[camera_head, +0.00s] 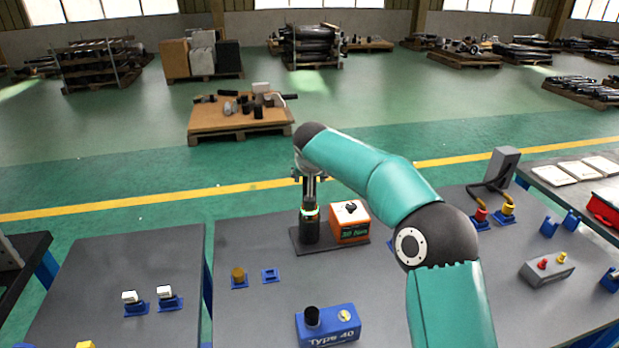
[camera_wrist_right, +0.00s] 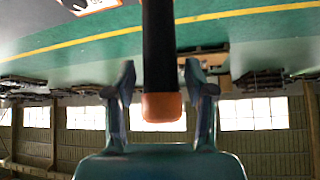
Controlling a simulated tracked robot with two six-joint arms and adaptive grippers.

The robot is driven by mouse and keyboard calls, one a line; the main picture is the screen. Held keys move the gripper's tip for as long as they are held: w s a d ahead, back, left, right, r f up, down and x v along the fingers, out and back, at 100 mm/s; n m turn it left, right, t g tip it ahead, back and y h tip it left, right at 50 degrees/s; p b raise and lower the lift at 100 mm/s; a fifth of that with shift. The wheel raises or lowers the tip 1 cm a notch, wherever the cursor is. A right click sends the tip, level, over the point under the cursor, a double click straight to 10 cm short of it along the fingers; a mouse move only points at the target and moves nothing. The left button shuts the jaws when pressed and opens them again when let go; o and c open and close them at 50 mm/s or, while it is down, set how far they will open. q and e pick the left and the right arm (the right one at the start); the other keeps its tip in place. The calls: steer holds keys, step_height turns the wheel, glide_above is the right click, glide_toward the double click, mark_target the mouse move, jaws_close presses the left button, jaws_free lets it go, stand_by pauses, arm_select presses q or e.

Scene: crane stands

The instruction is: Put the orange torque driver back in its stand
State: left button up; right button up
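The driver stand (camera_head: 310,228) is a black upright holder on a dark base plate, with a pale lit ring near its top. The torque driver shows in the right wrist view as a black shaft with an orange end (camera_wrist_right: 162,106). Its lower part runs out of the picture top. In the head view it is mostly hidden, seemingly upright at the stand. My right gripper (camera_wrist_right: 161,72) has one finger on each side of the shaft, with narrow gaps visible, so it looks open around or behind it. In the head view the gripper (camera_head: 309,180) is directly above the stand. My left gripper is out of view.
An orange box (camera_head: 350,233) marked 30 Nm stands right beside the holder. A blue Type 40 box (camera_head: 328,325) is at the front. Small blue holders (camera_head: 270,275) sit to the left. A grey post with yellow and red fittings (camera_head: 503,170) is at right.

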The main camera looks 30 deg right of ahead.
steer(key=shift+o, duration=0.4)
steer(key=shift+f, duration=0.15)
steer(key=shift+f, duration=0.2)
steer(key=shift+b+v, duration=0.4)
steer(key=shift+v, duration=2.3)
steer(key=shift+w, duration=0.1)
steer(key=v, duration=1.2)
